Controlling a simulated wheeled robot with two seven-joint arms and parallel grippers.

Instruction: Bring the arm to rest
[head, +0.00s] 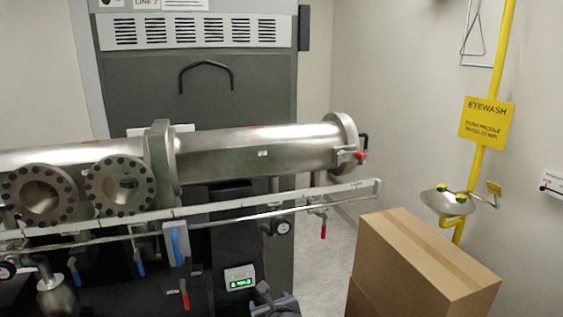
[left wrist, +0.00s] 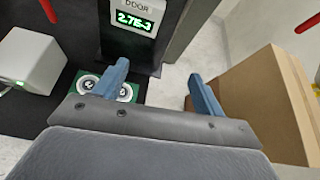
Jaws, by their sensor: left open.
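My left gripper (left wrist: 158,72) shows in the left wrist view with its two blue fingers spread wide apart. Nothing is between the fingers. A grey part of my left arm shows at the bottom edge of the head view, in front of the dark cabinet and left of the cardboard box. In the left wrist view the fingers are below a lit door display (left wrist: 133,20), with a green plate with round fittings (left wrist: 104,88) beyond the left finger. My right gripper is in neither view.
A steel vacuum tube (head: 255,150) with flanges runs across the head view, above a rail (head: 235,205) with hanging valves. A cardboard box (head: 400,262) stands at lower right, also close right of the fingers (left wrist: 262,105). A yellow eyewash station (head: 487,120) is at the right wall.

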